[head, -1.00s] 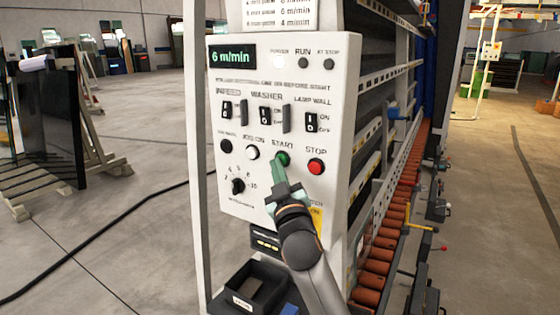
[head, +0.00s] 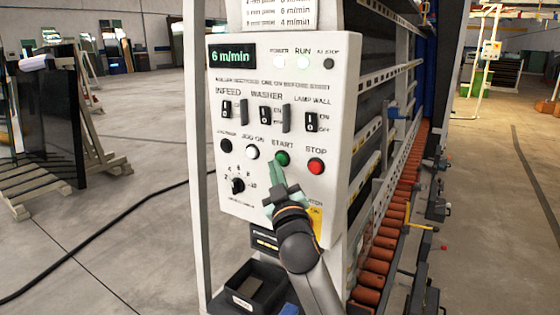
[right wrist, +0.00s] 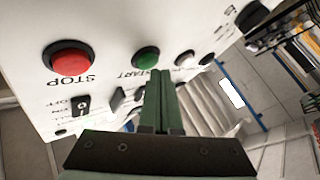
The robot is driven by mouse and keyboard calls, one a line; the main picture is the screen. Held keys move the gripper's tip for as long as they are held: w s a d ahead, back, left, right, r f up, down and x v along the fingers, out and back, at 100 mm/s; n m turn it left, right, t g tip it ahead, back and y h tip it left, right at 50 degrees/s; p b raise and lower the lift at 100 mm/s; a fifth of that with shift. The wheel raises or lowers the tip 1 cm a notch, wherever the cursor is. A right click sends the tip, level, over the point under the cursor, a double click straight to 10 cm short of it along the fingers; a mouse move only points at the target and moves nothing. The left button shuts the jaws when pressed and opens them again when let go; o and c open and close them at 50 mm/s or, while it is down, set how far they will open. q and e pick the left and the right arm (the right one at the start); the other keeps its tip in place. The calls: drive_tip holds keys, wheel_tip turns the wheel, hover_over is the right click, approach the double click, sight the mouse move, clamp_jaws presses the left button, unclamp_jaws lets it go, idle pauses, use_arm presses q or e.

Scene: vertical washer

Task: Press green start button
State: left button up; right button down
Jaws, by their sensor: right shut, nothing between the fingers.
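The green START button (head: 282,158) is on the white control panel (head: 262,205), left of the red STOP button (head: 316,166). The RUN lamp (head: 303,62) is lit, and the display (head: 232,56) reads 6 m/min. My right gripper (head: 272,166) is shut and empty, its tips just below and left of the green button in the head view. In the right wrist view the green button (right wrist: 146,58) shows above the fingertips (right wrist: 161,84) and is uncovered. I cannot tell the exact gap. My left gripper is not in view.
Switches (head: 265,115) and a rotary knob (head: 238,185) are on the same panel. A black tray (head: 247,286) stands below it. Orange rollers (head: 390,235) run along the machine to the right. The floor at left is open, with a black cable (head: 110,238).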

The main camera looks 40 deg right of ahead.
drive_tip(key=shift+s+a, duration=0.15)
drive_tip(key=shift+a, duration=0.15)
